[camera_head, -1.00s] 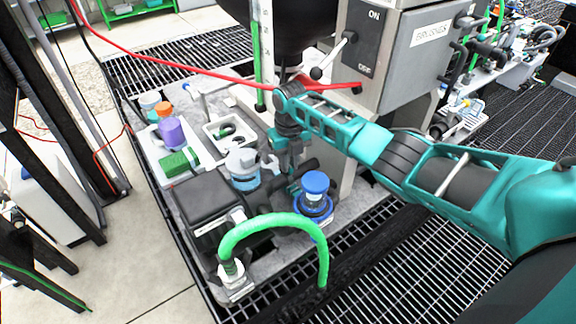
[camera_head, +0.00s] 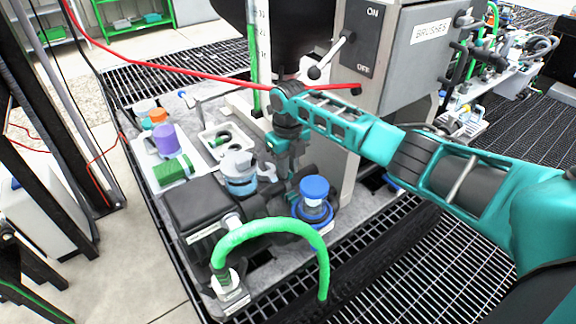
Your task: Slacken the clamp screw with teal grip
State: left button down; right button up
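My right gripper (camera_head: 286,168) hangs down from the teal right arm, over the grey bench between the light-blue-and-grey lidded jar and the blue-capped jar. Its fingertips are dark and small against dark parts below, so I cannot tell whether they are open or shut, or touching anything. I cannot make out the clamp screw with teal grip for certain; the gripper and arm may hide it. A small pale blue piece (camera_head: 267,173) shows just left of the gripper, but I cannot tell what it is. My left gripper is not in view.
The lidded jar (camera_head: 239,170) and blue-capped jar (camera_head: 314,189) stand close to the gripper. A black box (camera_head: 203,209) and an arching green hose (camera_head: 268,227) are in front. A white tray (camera_head: 151,168) holds bottles and a green block. A grey cabinet (camera_head: 413,55) stands behind.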

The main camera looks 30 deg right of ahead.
jog(key=o, duration=0.4)
notch_tip(320, 180, up, 13)
jog(key=shift+p, duration=0.8)
